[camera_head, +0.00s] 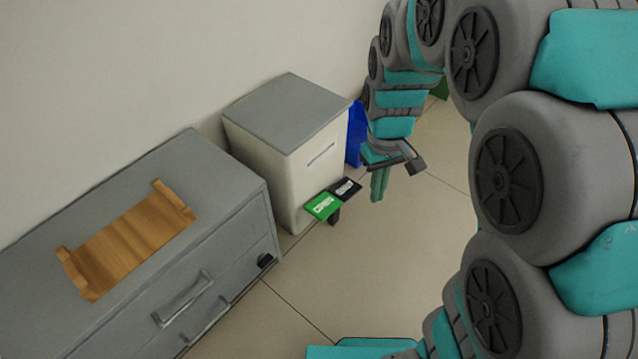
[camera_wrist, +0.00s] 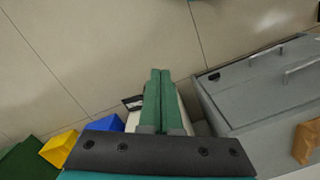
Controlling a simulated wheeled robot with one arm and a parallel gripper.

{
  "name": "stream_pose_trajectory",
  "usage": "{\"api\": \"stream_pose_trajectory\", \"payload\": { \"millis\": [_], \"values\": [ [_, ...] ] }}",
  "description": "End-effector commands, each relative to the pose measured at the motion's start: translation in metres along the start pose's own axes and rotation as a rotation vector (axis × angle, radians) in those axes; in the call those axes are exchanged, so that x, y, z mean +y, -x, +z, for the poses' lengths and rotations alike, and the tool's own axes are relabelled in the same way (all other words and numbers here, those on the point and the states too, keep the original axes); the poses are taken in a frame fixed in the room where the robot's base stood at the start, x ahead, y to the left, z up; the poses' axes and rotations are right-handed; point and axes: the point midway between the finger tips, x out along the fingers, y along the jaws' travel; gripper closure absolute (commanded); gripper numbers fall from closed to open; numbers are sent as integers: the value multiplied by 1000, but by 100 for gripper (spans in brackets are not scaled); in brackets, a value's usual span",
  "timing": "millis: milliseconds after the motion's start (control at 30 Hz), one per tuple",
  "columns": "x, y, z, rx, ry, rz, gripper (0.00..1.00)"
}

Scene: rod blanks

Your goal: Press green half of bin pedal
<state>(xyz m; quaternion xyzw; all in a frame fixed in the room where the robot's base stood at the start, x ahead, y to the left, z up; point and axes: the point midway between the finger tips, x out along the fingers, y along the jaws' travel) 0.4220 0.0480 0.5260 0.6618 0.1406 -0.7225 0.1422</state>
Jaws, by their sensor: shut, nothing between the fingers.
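The bin (camera_head: 290,150) is a cream box with a grey lid that looks closed. Its pedal sticks out low at the front, with a green half (camera_head: 323,206) on the left and a black half (camera_head: 345,188) on the right, each with a white label. My gripper (camera_head: 378,188) is shut and empty, pointing down, to the right of the pedal and apart from it in the head view. In the wrist view my green fingers (camera_wrist: 160,85) are together and hide most of the bin; the black half (camera_wrist: 132,102) shows just left of them, and the green half cannot be made out.
A grey drawer cabinet (camera_head: 225,212) with a wooden tray (camera_head: 130,240) on top stands left of the bin. A blue bin (camera_head: 355,135) stands behind it, with a yellow one (camera_wrist: 60,149) beside the blue in the wrist view. The tiled floor (camera_head: 350,270) in front is clear.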

Motion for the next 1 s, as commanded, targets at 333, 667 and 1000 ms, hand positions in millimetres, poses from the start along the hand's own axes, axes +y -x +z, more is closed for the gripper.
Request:
{"api": "stream_pose_trajectory", "payload": {
  "millis": [333,667,1000],
  "values": [
    [-7,-93,-128,31,242,19,100],
    [-31,-187,-216,66,444,32,100],
    [-41,-221,-239,76,507,35,100]
  ]
}}
